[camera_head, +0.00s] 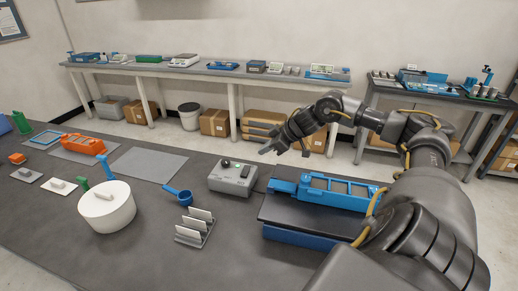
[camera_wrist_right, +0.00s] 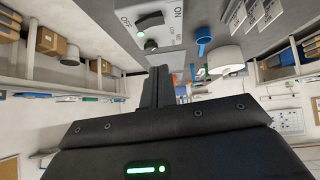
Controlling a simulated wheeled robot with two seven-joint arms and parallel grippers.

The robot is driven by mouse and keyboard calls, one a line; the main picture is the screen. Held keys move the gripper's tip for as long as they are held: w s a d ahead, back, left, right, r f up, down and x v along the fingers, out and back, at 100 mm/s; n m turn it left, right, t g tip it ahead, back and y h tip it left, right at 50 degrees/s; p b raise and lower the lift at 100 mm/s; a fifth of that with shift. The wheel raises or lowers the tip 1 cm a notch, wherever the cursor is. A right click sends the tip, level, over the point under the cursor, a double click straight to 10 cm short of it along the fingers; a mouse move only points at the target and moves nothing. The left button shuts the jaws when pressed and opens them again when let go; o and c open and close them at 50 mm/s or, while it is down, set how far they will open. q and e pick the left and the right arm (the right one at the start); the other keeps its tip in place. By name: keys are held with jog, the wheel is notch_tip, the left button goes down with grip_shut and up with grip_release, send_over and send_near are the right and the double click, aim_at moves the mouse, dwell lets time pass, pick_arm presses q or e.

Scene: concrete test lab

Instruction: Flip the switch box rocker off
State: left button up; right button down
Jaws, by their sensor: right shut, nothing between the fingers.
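The grey switch box (camera_head: 230,180) stands on the dark bench near the middle of the head view. The rocker's tilt is hard to read. My right gripper (camera_head: 266,150) is shut and empty, held above and to the right of the box, apart from it. Its closed fingers (camera_wrist_right: 159,76) also show in the wrist view. My left gripper is out of view.
A blue-trimmed case (camera_head: 333,191) lies right of the box under my right arm. A blue scoop (camera_head: 182,195), a holder with upright plates (camera_head: 195,232) and a white round container (camera_head: 107,210) stand to the left. A grey mat (camera_head: 148,164) is bare.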

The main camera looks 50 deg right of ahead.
jog(key=shift+s+r, duration=0.2)
jog(key=shift+w+a+r+n+b, duration=0.15)
jog(key=shift+w+n+b, duration=0.15)
jog(key=shift+w+b, duration=0.55)
